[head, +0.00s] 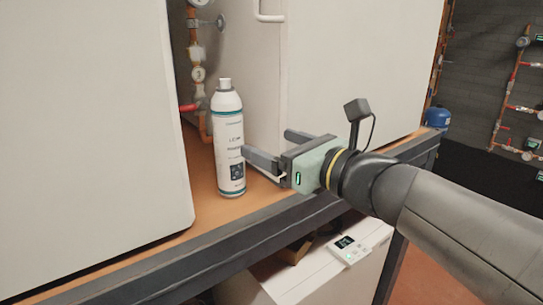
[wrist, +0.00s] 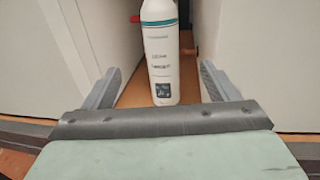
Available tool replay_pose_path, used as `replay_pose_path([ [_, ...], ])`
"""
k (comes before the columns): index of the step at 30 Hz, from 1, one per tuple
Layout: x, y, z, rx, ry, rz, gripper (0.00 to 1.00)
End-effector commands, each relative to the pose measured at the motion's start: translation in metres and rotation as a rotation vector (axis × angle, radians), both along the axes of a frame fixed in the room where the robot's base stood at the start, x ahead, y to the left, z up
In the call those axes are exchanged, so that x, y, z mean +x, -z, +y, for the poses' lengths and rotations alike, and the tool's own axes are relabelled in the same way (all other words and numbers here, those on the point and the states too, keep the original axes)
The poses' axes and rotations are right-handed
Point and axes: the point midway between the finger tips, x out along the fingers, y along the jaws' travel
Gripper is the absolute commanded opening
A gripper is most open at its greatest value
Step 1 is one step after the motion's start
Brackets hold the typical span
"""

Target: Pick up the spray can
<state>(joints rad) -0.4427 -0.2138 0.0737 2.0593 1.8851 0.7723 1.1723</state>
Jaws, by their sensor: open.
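The spray can (head: 229,140) is white with teal bands and stands upright on the wooden bench top in the head view. My gripper (head: 266,147) is open, to the right of the can, with its fingers pointing toward the can's side. In the wrist view the can (wrist: 160,50) stands ahead, between the lines of the two open fingers (wrist: 160,88). The can appears beyond the fingertips, and nothing is held. The can's top is cut off in the wrist view.
White cabinets stand left (head: 85,110) and right (head: 350,70) of the can, leaving a narrow gap. Copper pipes with gauges (head: 197,75) rise behind it. The bench's dark front edge (head: 240,235) runs below my gripper. A white control box (head: 347,250) sits lower down.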

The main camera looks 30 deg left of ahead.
Motion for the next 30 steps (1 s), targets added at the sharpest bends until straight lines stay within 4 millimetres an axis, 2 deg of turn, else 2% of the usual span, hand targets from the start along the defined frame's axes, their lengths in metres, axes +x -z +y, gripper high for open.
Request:
replay_pose_path([
  [6,0.015,-0.001,0.048,-0.003,-0.005,0.002,0.8],
  [12,0.028,-0.001,0.083,-0.004,-0.003,0.0,0.8],
  [20,0.034,-0.001,0.1,-0.004,-0.002,-0.002,0.8],
  [30,0.051,-0.001,0.142,-0.005,-0.002,-0.002,0.8],
])
